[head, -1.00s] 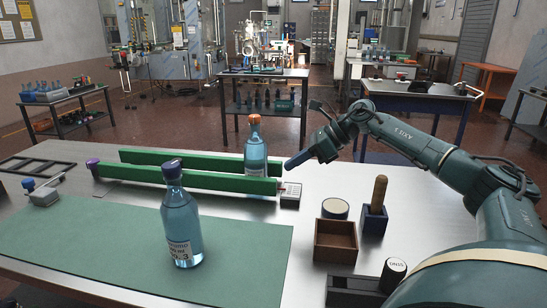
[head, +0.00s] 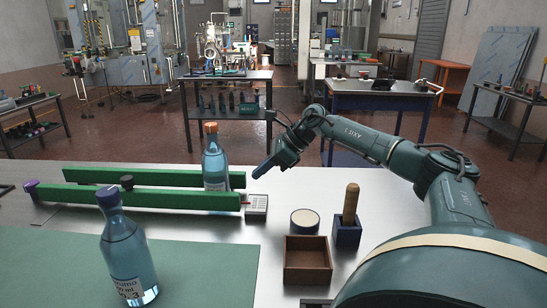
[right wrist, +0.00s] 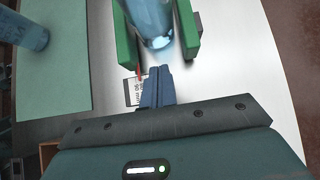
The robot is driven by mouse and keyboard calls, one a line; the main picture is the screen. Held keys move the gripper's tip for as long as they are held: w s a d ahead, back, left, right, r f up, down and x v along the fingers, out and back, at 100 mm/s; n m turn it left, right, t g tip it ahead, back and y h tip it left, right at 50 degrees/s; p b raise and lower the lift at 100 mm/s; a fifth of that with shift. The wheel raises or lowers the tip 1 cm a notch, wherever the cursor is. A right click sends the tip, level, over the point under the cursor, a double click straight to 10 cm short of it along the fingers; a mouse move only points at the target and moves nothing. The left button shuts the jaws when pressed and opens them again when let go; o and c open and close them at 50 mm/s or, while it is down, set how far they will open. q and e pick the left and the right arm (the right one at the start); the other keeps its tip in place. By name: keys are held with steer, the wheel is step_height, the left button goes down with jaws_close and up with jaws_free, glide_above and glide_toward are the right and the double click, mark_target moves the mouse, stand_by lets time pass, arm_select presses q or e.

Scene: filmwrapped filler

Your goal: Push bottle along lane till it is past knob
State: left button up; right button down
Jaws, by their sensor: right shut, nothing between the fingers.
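The clear blue bottle with an orange cap (head: 215,165) stands upright in the lane between two green rails, near the lane's right end. It also shows in the right wrist view (right wrist: 150,18), just ahead of my fingertips. A dark round knob (head: 127,182) shows at the near rail (head: 150,198), left of the bottle. A purple knob (head: 30,186) is at the lane's left end. My right gripper (head: 262,174) is shut and empty, right of the bottle, with a small gap between them. Its closed fingers also show in the right wrist view (right wrist: 156,86). The near rail hides the bottle's base in the head view.
A second, blue-capped bottle (head: 127,250) stands on the green mat (head: 200,270) in front of the lane. A small grey box (head: 256,204) sits at the lane's right end. A wooden tray (head: 307,260), round lidded pot (head: 305,220) and wooden-handled block (head: 347,233) stand to the right.

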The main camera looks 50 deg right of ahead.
mark_target(215, 165)
steer(key=w+a, duration=0.1)
steer(key=w+a+f+p, duration=0.1)
steer(key=w, duration=0.1)
steer(key=shift+w+a+f, duration=0.1)
steer(key=shift+w+a, duration=0.05)
steer(key=shift+a, duration=0.1)
steer(key=shift+w+a, duration=0.25)
arm_select(q)
steer(key=shift+w+r, duration=0.1)
steer(key=shift+w, duration=0.1)
arm_select(e)
steer(key=shift+w+a+f, duration=0.1)
steer(key=shift+w+a, duration=0.1)
steer(key=shift+w, duration=0.05)
